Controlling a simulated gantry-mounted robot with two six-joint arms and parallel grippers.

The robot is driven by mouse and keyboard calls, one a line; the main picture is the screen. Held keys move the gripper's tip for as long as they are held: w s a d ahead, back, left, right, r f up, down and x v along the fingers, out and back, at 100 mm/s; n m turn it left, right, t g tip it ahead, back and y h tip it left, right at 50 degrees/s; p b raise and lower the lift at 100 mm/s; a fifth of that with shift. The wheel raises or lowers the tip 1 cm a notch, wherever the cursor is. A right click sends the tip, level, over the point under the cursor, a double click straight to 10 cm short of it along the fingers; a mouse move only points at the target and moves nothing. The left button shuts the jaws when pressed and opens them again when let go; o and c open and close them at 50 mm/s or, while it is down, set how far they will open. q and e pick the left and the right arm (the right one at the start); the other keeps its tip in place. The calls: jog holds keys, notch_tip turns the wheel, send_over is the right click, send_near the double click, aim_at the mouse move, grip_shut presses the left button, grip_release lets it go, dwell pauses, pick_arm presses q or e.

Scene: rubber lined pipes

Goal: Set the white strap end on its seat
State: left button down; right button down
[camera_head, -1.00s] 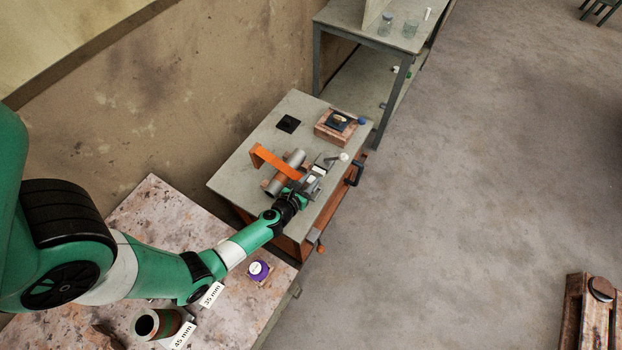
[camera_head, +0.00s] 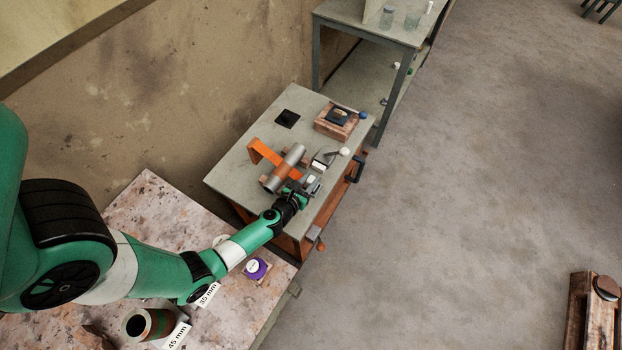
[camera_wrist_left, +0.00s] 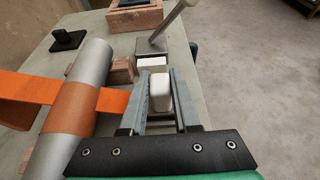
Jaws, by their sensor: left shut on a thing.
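The white strap end (camera_wrist_left: 160,92) is a small white block between the fingers of my left gripper (camera_wrist_left: 160,76), which is shut on it. In the head view my left gripper (camera_head: 304,187) is beside the near end of the grey pipe (camera_head: 284,168). An orange strap (camera_wrist_left: 70,122) wraps around the pipe and its short right end reaches toward the left finger. Just beyond the fingertips is a second white block (camera_wrist_left: 151,62), in front of a grey block with a lever. I cannot tell which part is the seat. My right gripper is not in view.
The lever (camera_wrist_left: 172,22) with a white knob (camera_head: 344,151) stands past the fingertips. A brick-coloured block (camera_head: 336,121) and a black stand (camera_head: 287,118) are farther back on the grey table (camera_head: 235,165). A purple-topped item (camera_head: 257,268) sits on the nearer table.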

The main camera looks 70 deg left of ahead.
aim_at(309, 183)
pick_arm(q)
jog(key=shift+f+b, duration=0.3)
jog(key=shift+f, duration=0.05)
jog(key=c, duration=0.6)
grip_release()
jog(key=shift+o, duration=0.2)
jog(key=p+v, duration=0.2)
jog(key=v, duration=0.5)
jog(key=shift+s+d+r, duration=0.15)
jog(key=shift+s, duration=0.05)
